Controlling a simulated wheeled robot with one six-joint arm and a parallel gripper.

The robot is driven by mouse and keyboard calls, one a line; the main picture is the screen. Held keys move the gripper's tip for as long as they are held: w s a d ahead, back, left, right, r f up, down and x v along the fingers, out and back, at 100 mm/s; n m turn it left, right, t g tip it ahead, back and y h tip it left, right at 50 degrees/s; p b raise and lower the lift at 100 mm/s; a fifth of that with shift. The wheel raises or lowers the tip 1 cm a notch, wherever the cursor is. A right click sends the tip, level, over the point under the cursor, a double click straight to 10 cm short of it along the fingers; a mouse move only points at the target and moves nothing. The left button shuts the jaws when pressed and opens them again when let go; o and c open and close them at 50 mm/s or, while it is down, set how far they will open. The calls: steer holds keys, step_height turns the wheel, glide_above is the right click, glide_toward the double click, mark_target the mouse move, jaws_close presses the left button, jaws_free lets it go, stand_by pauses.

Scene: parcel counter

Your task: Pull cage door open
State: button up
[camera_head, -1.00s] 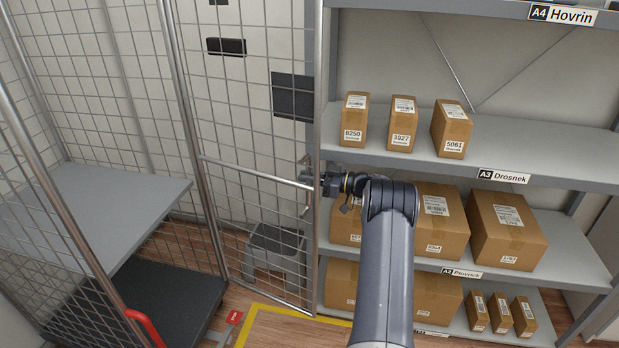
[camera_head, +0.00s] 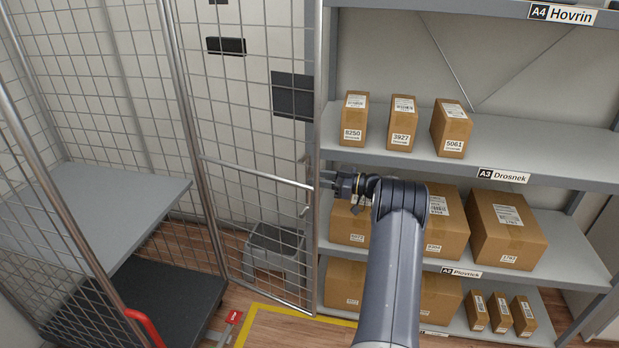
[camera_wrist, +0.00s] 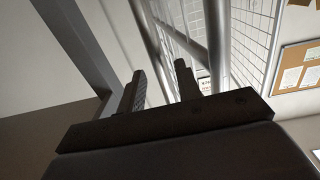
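The wire-mesh cage door (camera_head: 255,205) hangs from an upright post at its left and reaches right to a grey tube edge beside the shelf rack. It stands swung out from the cage (camera_head: 95,130). A horizontal bar (camera_head: 258,173) crosses it, with a small latch hook (camera_head: 306,205) near the free edge. My gripper (camera_head: 322,180) is just right of that edge at bar height. In the wrist view, my gripper's two fingers (camera_wrist: 160,85) are apart with nothing seen between them. The door's tubes and mesh (camera_wrist: 215,45) show beyond the fingertips. Whether a finger touches the tube cannot be told.
A shelf rack (camera_head: 560,150) with several cardboard boxes stands close on the right, behind my arm. A grey step stool (camera_head: 277,250) is behind the door mesh. Yellow tape (camera_head: 290,311) marks the floor. A red handle (camera_head: 146,326) shows at the cage's front.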

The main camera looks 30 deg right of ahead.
mark_target(308, 178)
steer(key=v, duration=0.7)
steer(key=x, duration=0.7)
steer(key=s+x, duration=0.1)
steer(key=x, duration=0.2)
steer(key=shift+w+a, duration=0.3)
steer(key=shift+a, duration=0.35)
steer(key=shift+d, duration=0.15)
